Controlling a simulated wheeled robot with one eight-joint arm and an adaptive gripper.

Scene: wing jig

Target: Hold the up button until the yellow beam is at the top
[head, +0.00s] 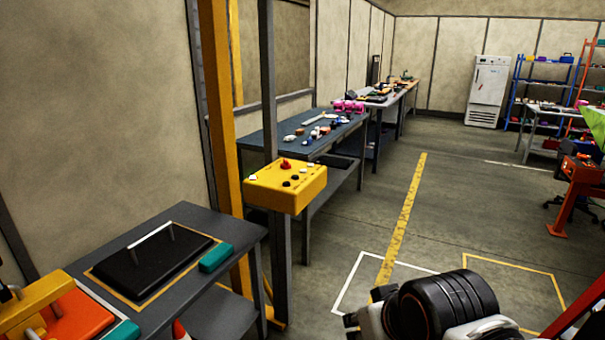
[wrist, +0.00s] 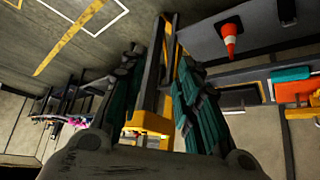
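A yellow control box (head: 285,187) is mounted on a dark grey post in the head view. It has a red mushroom button (head: 285,164) and several small dark buttons on top. Their labels are too small to read, so I cannot tell which is the up button. Behind the box stands a tall yellow upright (head: 222,110); no separate moving beam can be made out. In the wrist view, my gripper (wrist: 160,62) has its two teal-and-black fingers apart, with nothing held. The yellow box (wrist: 152,123) shows between them, farther away and partly hidden by my gripper.
A grey table (head: 225,223) with a black pad and teal block stands front left. A long blue-grey bench (head: 285,130) with small items runs behind the box. An orange cone (wrist: 229,42) shows in the wrist view. Open floor (head: 365,222) lies right of the box.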

